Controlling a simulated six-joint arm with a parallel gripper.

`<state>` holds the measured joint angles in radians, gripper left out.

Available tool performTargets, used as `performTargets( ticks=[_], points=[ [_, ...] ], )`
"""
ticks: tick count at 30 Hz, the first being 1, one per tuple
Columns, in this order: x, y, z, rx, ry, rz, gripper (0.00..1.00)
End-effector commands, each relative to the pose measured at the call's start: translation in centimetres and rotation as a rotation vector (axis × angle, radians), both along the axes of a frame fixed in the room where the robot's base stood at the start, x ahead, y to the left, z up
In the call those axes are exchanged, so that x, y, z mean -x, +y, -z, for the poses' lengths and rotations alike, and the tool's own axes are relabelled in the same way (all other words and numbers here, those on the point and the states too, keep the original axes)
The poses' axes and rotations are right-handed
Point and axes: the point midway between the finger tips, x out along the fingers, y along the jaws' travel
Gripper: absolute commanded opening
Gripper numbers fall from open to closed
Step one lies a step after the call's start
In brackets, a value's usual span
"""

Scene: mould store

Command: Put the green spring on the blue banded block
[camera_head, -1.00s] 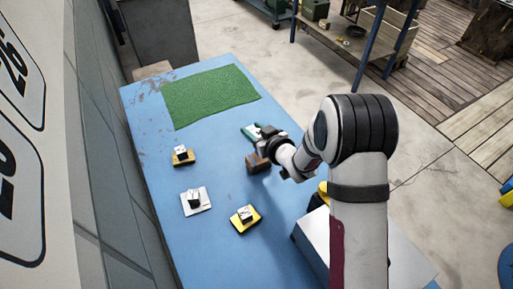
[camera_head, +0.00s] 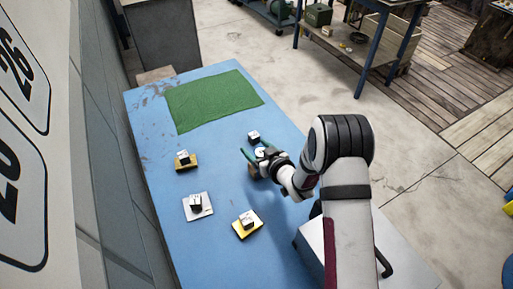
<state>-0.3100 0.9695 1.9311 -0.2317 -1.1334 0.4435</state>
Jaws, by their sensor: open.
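My gripper (camera_head: 257,153) is open over the right part of the blue table, its two thin greenish fingers spread apart. A small white-topped block with a dark band (camera_head: 253,135) stands just beyond the fingertips. Another small white-topped piece (camera_head: 260,152) shows between or below the fingers; I cannot tell which. A brown block (camera_head: 252,171) is partly hidden under the gripper. I cannot make out the green spring apart from the greenish fingers, nor tell for sure which block has the blue band.
On the blue table (camera_head: 165,215) a green mat (camera_head: 213,100) lies at the far end. Blocks stand on a yellow plate (camera_head: 192,165), a light grey plate (camera_head: 207,212) and another yellow plate (camera_head: 245,232). A wall (camera_head: 90,170) rises at left.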

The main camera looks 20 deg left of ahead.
Motion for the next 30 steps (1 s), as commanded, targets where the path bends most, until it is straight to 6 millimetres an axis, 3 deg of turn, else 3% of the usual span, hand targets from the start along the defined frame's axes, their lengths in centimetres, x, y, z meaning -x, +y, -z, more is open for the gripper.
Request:
performTargets(
  ticks=[4, 15, 21, 23, 26, 29, 30],
  points=[
    [0.2, -0.3, -0.5, 0.000, 0.000, 0.001, 0.72],
    [4.7, -4.8, -3.1, 0.000, 0.000, 0.001, 0.72],
    [4.4, -6.0, -3.8, 0.026, 0.021, 0.045, 0.72],
    [3.6, -8.1, -4.8, 0.071, 0.064, 0.128, 0.72],
    [3.9, -13.8, -7.3, 0.168, 0.201, 0.340, 0.72],
    [8.7, -20.8, -10.3, 0.242, 0.443, 0.611, 0.72],
    [11.9, -22.8, -11.4, 0.252, 0.555, 0.707, 0.72]
  ],
)
